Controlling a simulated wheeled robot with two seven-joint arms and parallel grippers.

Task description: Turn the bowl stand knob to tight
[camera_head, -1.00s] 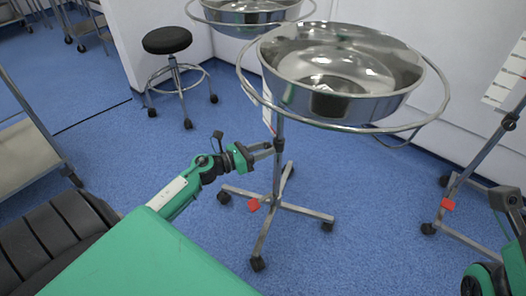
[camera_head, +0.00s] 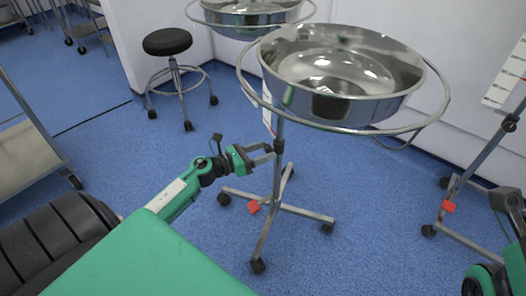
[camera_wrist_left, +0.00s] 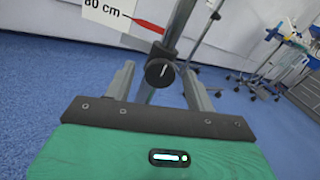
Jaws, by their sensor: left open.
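The bowl stand (camera_head: 276,190) is a metal pole on a wheeled base, with a shiny steel bowl (camera_head: 340,75) in a ring on top. Its knob (camera_wrist_left: 160,72) is a round black dial with a pale line, seen in the left wrist view on the pole. My left gripper (camera_head: 266,154) is open at the pole; in the left wrist view its two fingers (camera_wrist_left: 160,88) stand apart on either side of the knob, which sits just beyond and between the tips. I cannot tell whether the fingers touch it.
A sign reading 80 cm (camera_wrist_left: 108,12) with a red pointer (camera_wrist_left: 148,25) hangs by the pole. A second bowl (camera_head: 250,15) stands behind. A black stool (camera_head: 168,42) is at the back left, and another wheeled pole (camera_head: 480,160) at right.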

